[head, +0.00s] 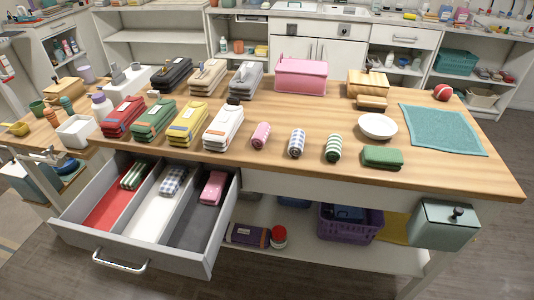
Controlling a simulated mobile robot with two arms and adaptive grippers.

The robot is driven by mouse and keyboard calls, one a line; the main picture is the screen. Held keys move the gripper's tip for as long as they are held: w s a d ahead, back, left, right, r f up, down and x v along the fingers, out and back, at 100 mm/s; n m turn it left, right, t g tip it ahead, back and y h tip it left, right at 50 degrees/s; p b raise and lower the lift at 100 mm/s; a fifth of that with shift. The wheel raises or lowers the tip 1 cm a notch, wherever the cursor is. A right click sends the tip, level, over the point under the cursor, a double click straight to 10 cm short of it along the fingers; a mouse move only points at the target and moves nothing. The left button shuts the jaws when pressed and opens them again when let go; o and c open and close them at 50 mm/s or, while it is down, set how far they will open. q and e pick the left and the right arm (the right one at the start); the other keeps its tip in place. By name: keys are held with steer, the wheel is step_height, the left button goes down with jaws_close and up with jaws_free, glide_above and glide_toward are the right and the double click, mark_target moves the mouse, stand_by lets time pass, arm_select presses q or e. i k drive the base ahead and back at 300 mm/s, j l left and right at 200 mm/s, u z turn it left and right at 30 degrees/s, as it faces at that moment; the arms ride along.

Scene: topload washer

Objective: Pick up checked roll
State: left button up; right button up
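The checked roll (296,143) is a small blue-and-white rolled cloth near the front edge of the wooden table top in the head view. It lies between a pink roll (260,135) on its left and a green-and-white striped roll (333,148) on its right, with gaps on both sides. Neither of my grippers shows in the head view.
An open drawer (125,266) below the table's front left holds striped, checked and pink cloths in three compartments. Folded towels stand left of the rolls. A white bowl (377,127) and green folded cloth (382,156) lie right. Bare wood surrounds the rolls.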

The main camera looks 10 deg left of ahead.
mark_target(296, 141)
steer(key=i+l+u, duration=0.15)
steer(key=l, duration=0.25)
steer(key=i+l+u, duration=0.1)
steer(key=l, duration=0.35)
steer(key=i+l+u, duration=0.15)
steer(key=l, duration=0.3)
steer(key=i+l+u, duration=0.1)
steer(key=l, duration=0.35)
